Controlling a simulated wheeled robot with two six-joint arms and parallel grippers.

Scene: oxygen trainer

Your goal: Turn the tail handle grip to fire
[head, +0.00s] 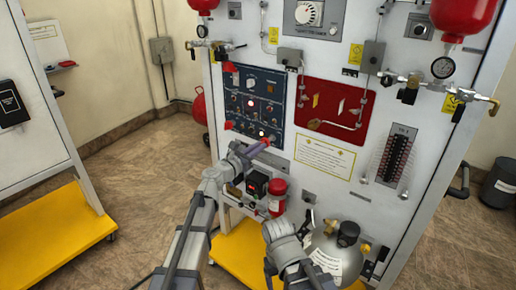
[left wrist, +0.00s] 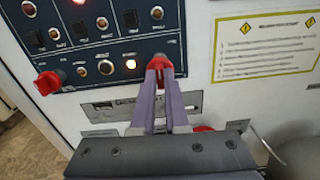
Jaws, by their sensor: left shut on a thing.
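The dark blue control panel (head: 262,88) is on the white trainer board and carries switches, lamps and two red handle grips. My left gripper (head: 262,147) has its purple fingers shut on the right-hand red handle grip (head: 266,141) at the panel's lower right corner. In the left wrist view the red grip (left wrist: 160,62) shows between the fingertips, partly covered by them. The other red handle grip (left wrist: 47,83) is free at the panel's lower left, also seen in the head view (head: 228,125). The labels are too small to read. My right arm is low in front of the board; its jaws are unclear.
A small red cylinder (head: 277,190) and a grey bottle with a black valve (head: 347,236) are low on the board. A red recessed panel (head: 335,106) and yellow-edged notice (head: 324,158) lie right of the control panel. Another board on a yellow base (head: 55,230) stands left.

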